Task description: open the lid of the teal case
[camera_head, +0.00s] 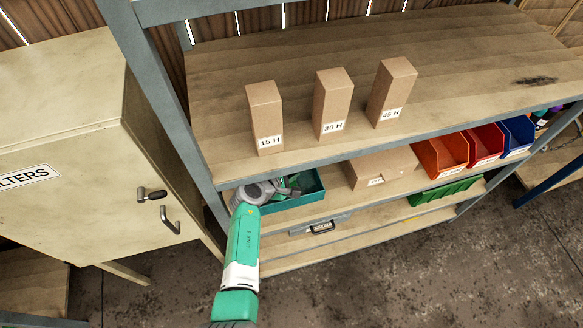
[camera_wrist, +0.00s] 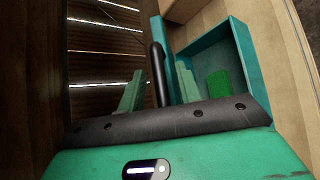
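The teal case (camera_head: 318,190) sits on the middle shelf with its inside showing. In the wrist view its open tray (camera_wrist: 238,50) is at the right, with a green thing (camera_wrist: 218,83) inside. A teal panel (camera_wrist: 166,42), seen nearly edge-on, stands along the tray's left side and looks like the raised lid. A black handle bar (camera_wrist: 158,75) is beside it. My gripper (camera_wrist: 160,88) has its two green fingers apart, with the bar between them; I cannot tell if either touches it. In the head view my arm partly hides the case, and the lid is not clear.
Three cartons (camera_head: 332,105) stand on the upper shelf. A cardboard box (camera_head: 380,168) is right of the case, then orange, red and blue bins (camera_head: 443,156). A grey case (camera_head: 318,227) lies on the shelf below. A cream cabinet (camera_head: 75,160) stands close at left.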

